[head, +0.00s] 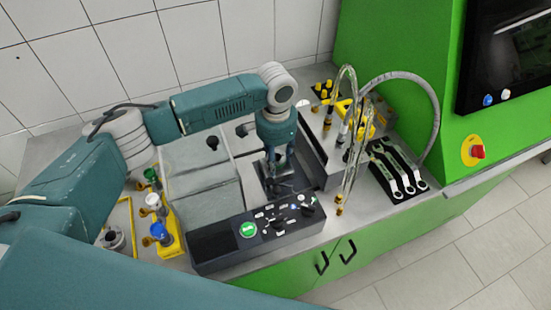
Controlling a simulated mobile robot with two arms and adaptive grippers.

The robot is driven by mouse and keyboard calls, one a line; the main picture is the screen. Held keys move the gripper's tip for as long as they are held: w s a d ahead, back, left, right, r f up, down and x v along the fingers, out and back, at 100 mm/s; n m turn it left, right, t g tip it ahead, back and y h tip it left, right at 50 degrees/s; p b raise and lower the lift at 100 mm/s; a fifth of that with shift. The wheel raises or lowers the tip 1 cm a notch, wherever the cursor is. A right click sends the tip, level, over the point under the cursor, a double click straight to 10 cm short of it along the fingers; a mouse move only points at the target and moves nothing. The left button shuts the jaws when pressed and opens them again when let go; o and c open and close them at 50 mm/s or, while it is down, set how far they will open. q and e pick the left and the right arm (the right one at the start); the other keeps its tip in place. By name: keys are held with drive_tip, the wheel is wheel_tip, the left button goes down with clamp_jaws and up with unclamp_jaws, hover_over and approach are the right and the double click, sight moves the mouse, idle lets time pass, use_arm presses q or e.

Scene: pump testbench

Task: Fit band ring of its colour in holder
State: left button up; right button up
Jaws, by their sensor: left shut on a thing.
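My left gripper (275,180) points down over the middle of the bench, just behind the black control panel. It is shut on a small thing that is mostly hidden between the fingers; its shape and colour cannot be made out. A yellow holder (172,238) stands at the left front of the bench. Several brass-coloured fittings with a green (151,175), a white (153,200) and a blue (158,230) top stand at it. I cannot make out a band ring for certain. My right gripper is not in view.
The black control panel (215,243) lies along the front edge. A grey box (200,165) stands left of the gripper. Hoses (436,115) and yellow-topped fittings rise at the right, beside a black tray of wrenches (385,160). A green cabinet (400,40) closes off the right.

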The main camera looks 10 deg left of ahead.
use_arm(q)
drive_tip(key=shift+s+f, duration=0.25)
drive_tip(key=shift+f, duration=0.2)
drive_tip(key=shift+s+f, duration=0.2)
drive_tip(key=shift+f, duration=0.25)
drive_tip(key=o, duration=1.1)
drive_tip(key=shift+o, duration=1.3)
drive_tip(key=shift+w, duration=0.1)
drive_tip(key=shift+w+f, duration=0.15)
